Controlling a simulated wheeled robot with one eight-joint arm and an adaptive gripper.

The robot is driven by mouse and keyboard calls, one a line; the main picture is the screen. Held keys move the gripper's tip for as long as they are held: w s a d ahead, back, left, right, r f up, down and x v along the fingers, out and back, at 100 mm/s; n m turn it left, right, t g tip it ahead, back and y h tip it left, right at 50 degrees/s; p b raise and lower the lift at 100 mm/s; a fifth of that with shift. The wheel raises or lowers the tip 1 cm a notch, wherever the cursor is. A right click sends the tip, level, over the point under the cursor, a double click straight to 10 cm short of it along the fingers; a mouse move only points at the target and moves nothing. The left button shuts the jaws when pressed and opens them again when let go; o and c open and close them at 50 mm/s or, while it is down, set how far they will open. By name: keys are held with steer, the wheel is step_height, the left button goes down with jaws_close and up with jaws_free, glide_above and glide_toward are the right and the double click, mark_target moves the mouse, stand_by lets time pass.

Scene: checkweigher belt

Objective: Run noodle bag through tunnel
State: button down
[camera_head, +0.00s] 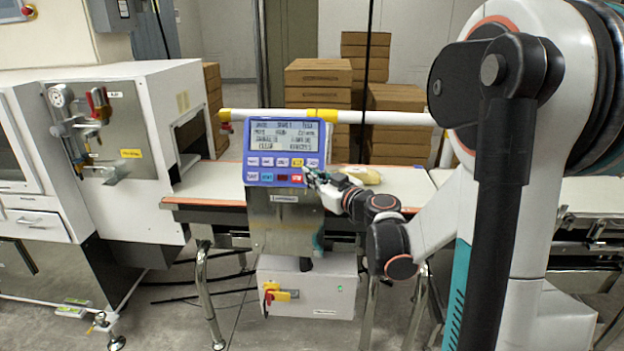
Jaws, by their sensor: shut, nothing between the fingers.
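My gripper (314,178) is shut and empty, with its tips at the lower right corner of the blue control panel (286,150), by its bottom row of coloured buttons. I cannot tell whether the tips touch a button. A yellowish bag (362,175), likely the noodle bag, lies on the belt (405,183) just behind my gripper, partly hidden by it. The tunnel opening (186,160) is in the side of the white machine (150,120) at the left, where the belt leads in.
A metal post and a white box with a red and yellow switch (283,293) stand below the panel. A white and yellow rail (350,116) runs behind the belt. Brown cartons (318,75) are stacked further back. The belt between panel and tunnel looks clear.

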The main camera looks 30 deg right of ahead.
steer(key=shift+s+a+r+p, duration=0.3)
steer(key=shift+s+a+r, duration=0.15)
steer(key=shift+s, duration=0.2)
steer(key=shift+s+a+r+p, duration=0.3)
steer(key=shift+s+a+r, duration=0.15)
steer(key=shift+s, duration=0.25)
steer(key=shift+s+a+r+p, duration=0.35)
steer(key=shift+s+a, duration=0.1)
steer(key=shift+s, duration=0.2)
